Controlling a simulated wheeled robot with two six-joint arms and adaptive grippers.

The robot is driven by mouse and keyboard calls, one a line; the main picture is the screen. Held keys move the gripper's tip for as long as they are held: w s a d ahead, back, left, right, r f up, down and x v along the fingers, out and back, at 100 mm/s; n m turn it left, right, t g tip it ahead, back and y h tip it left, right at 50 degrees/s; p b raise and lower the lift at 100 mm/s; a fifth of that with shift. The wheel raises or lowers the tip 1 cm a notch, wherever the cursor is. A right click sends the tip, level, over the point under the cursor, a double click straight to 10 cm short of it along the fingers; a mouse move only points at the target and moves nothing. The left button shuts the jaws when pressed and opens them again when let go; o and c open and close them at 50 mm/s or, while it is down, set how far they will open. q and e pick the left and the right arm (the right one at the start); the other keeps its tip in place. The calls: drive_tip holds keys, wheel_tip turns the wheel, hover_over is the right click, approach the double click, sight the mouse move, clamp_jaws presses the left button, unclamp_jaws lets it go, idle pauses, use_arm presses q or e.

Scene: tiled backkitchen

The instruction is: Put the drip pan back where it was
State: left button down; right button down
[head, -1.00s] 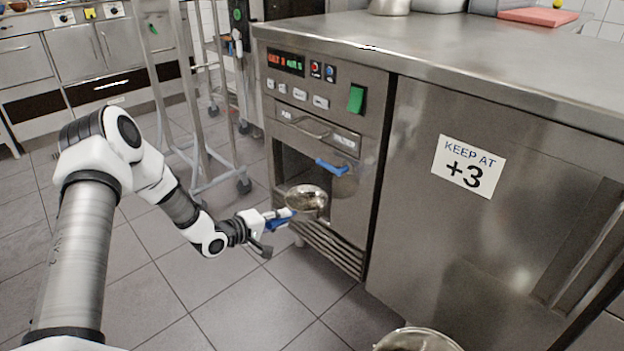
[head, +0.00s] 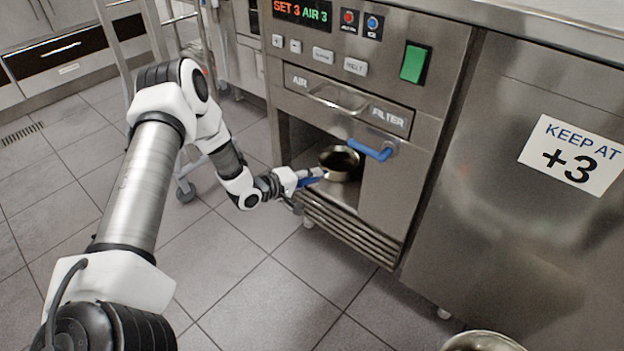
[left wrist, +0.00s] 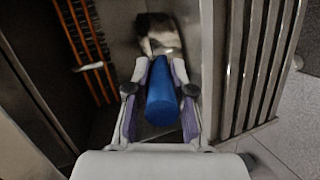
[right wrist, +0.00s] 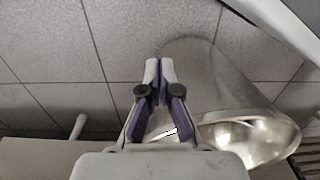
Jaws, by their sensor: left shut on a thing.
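The drip pan (head: 341,166) is a small round metal pan with a blue handle (head: 311,182). My left gripper (head: 298,180) is shut on that handle, which also shows between its fingers in the left wrist view (left wrist: 162,98). The pan is at the open bay (head: 312,150) under the AIR FILTER drawer, largely within its mouth. I cannot tell whether it touches the bay floor. In the left wrist view the pan's metal (left wrist: 160,38) lies beyond the handle, partly hidden. My right gripper (right wrist: 158,72) appears shut and empty above the tiled floor; it is outside the head view.
A blue lever (head: 371,151) sticks out from the panel right of the bay. Slatted vents (head: 350,225) lie below it. A metal vessel (head: 482,342) stands at the bottom right and shows near my right gripper (right wrist: 262,135).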

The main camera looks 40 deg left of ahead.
use_arm(q)
drive_tip(key=shift+f, duration=0.1)
drive_tip(key=c, duration=1)
unclamp_jaws()
